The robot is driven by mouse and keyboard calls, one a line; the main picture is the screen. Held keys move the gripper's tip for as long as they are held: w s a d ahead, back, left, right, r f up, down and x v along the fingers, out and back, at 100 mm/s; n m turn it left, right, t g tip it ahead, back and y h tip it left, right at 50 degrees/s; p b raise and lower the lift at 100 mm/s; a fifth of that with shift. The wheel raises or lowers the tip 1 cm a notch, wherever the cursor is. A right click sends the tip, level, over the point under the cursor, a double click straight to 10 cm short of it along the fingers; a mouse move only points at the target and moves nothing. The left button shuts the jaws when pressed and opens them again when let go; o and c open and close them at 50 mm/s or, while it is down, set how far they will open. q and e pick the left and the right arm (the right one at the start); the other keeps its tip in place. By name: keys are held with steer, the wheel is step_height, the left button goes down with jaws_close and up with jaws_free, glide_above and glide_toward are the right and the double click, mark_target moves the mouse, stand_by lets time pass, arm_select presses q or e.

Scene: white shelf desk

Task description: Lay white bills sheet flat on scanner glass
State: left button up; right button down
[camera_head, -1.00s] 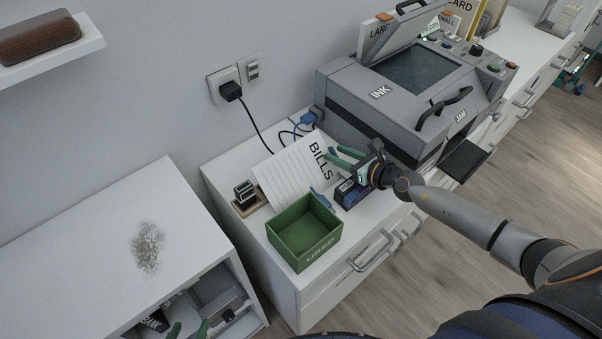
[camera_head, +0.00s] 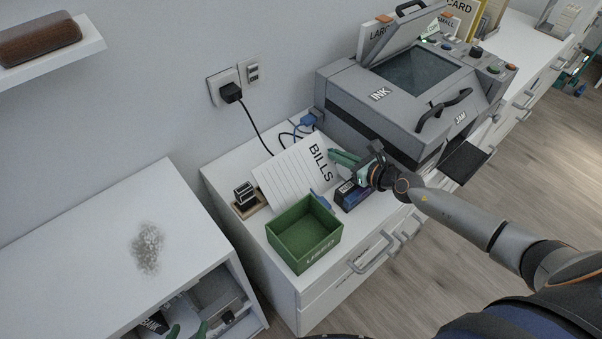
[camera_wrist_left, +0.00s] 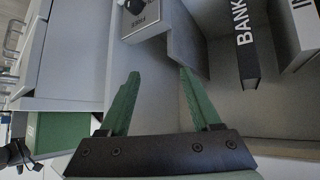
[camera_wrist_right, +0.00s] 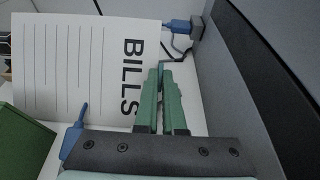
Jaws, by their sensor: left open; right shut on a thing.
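The white bills sheet (camera_head: 291,172), lined and marked BILLS, lies on the white desk behind the green box; it also shows in the right wrist view (camera_wrist_right: 85,65). The scanner glass (camera_head: 418,68) is dark and bare under a raised lid (camera_head: 392,36), on the grey machine to the right. My left gripper (camera_head: 188,330) is open and empty, by the lower left cabinet; its spread fingers (camera_wrist_left: 158,92) show in the left wrist view.
A green box (camera_head: 304,235) marked USED stands at the desk's front edge. A dark blue box (camera_head: 350,195) sits beside my right gripper. A stamp on a tray (camera_head: 247,198) is left of the sheet. Blue-plugged cables (camera_head: 303,121) lie behind. A black handle (camera_head: 443,108) sticks up before the glass.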

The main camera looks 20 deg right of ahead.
steer(key=shift+r, duration=0.1)
steer(key=shift+r+p, duration=0.55)
steer(key=shift+p, duration=0.1)
step_height(320, 180, up, 9)
steer(key=p, duration=0.8)
steer(key=shift+f, duration=0.15)
